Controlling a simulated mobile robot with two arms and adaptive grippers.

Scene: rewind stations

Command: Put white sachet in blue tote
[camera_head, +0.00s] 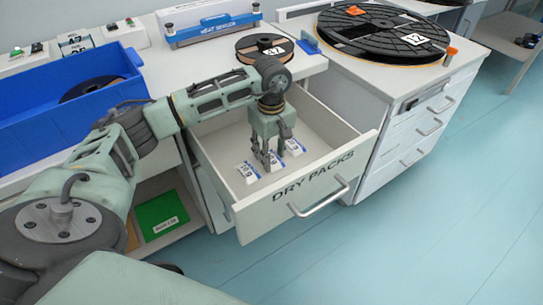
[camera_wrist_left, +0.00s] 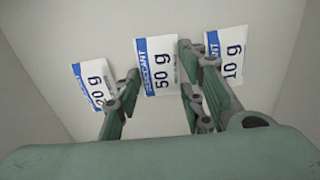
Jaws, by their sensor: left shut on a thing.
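Three white sachets with blue bands lie in the open drawer marked DRY PACKS (camera_head: 236,218). In the left wrist view they read 20 g (camera_wrist_left: 95,84), 50 g (camera_wrist_left: 158,66) and 10 g (camera_wrist_left: 229,55). My left gripper (camera_head: 268,161) reaches down into the drawer and is shut on the middle 50 g sachet, with one finger on each side. In the head view its fingers partly hide this sachet. The blue tote (camera_head: 75,142) stands on the bench at the left, open at the top. My right gripper is not in view.
A dark reel (camera_head: 95,88) lies in the tote. A small reel (camera_head: 264,46) and a blue-and-white heat device (camera_head: 213,27) are on the bench behind the drawer. A large black reel (camera_head: 385,35) covers the right cabinet top. A green box (camera_head: 161,214) sits on the low shelf.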

